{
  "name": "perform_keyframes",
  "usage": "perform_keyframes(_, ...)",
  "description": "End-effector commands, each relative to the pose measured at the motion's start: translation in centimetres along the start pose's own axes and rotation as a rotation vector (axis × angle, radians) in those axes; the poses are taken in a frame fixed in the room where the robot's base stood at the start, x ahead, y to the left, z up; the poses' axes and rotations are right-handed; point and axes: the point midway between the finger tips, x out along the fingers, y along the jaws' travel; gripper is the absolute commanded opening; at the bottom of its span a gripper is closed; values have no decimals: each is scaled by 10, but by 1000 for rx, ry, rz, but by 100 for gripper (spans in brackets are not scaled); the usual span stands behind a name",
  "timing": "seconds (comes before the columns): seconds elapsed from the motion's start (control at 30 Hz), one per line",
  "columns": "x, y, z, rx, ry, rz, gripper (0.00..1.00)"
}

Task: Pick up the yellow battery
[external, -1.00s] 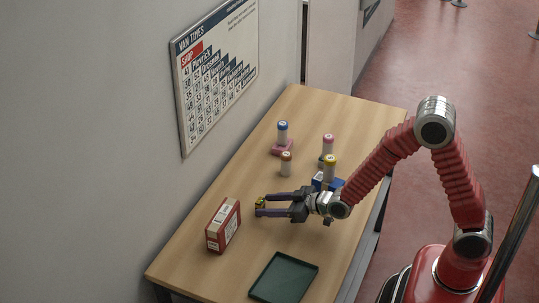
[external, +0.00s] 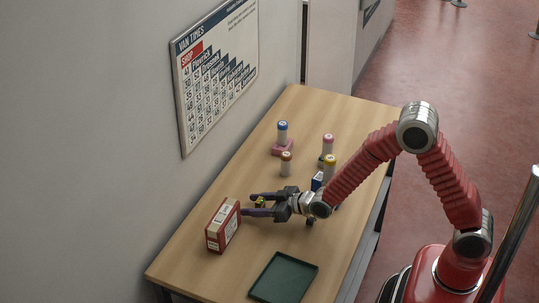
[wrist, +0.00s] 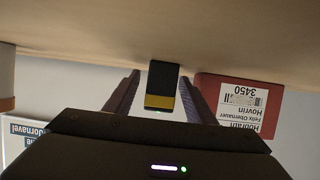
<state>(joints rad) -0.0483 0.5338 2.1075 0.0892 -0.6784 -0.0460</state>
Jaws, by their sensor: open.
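The yellow battery (external: 261,202), dark with a yellow band, stands on the table just left of the middle. In the wrist view the battery (wrist: 162,85) shows between my two fingers, with a gap on each side, nearer the right finger. My gripper (external: 249,204) is open around it, low over the table, its fingers pointing left. The fingers also show in the wrist view (wrist: 160,92). In the external view the fingers partly hide the battery's lower part.
A red and white box (external: 223,226) stands close to my near fingertip; the wrist view shows it beside the right finger. A green tray (external: 300,262) lies at the front. The far table end is clear.

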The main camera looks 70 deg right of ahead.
Motion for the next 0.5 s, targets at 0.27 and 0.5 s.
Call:
perform_keyframes(0.27,7,0,0,0,0,0,50)
perform_keyframes(0.5,7,0,0,0,0,0,50)
